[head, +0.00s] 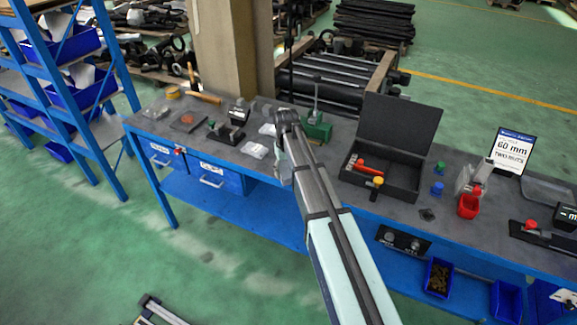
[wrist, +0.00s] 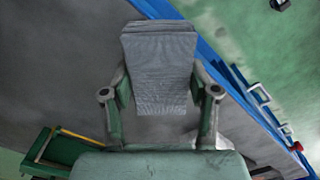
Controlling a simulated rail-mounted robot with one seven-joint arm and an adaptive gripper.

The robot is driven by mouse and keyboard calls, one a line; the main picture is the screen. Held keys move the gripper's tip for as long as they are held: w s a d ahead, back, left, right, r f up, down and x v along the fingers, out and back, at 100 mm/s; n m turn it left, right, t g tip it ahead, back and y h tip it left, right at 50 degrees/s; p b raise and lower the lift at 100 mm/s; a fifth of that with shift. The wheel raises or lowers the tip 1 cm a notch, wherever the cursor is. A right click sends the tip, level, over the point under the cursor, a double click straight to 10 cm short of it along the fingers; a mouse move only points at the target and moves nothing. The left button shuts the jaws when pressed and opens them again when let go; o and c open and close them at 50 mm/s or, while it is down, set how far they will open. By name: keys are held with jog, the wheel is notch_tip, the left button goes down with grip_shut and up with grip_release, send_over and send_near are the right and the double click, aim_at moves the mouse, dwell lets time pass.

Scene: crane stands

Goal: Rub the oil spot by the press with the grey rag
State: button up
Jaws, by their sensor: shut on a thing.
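My gripper (wrist: 158,92) is shut on the grey rag (wrist: 159,62), a folded, ribbed cloth that stands out beyond the fingers in the wrist view. Dark grey bench top shows behind the rag; I cannot tell whether they touch. In the head view my arm hides most of the gripper, which is near the bench's front edge, left of the green press (head: 316,127). A green thing at the lower left of the wrist view (wrist: 48,150) looks like the press base. I cannot make out an oil spot beside the press; my arm covers part of that area.
An open black case (head: 385,150) stands right of the press. White bags (head: 256,150) and a small black device (head: 226,132) lie to the left. Farther right are a red bin (head: 468,206) and a 60 mm sign (head: 512,150). A pillar (head: 233,50) rises behind the bench.

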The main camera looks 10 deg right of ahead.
notch_tip(320, 180, up, 3)
jog(key=shift+s+a+f+p, duration=0.1)
jog(key=shift+f+p, duration=0.1)
jog(key=shift+p, duration=0.3)
jog(key=shift+r+p, duration=1.55)
jog(key=shift+r, duration=1.2)
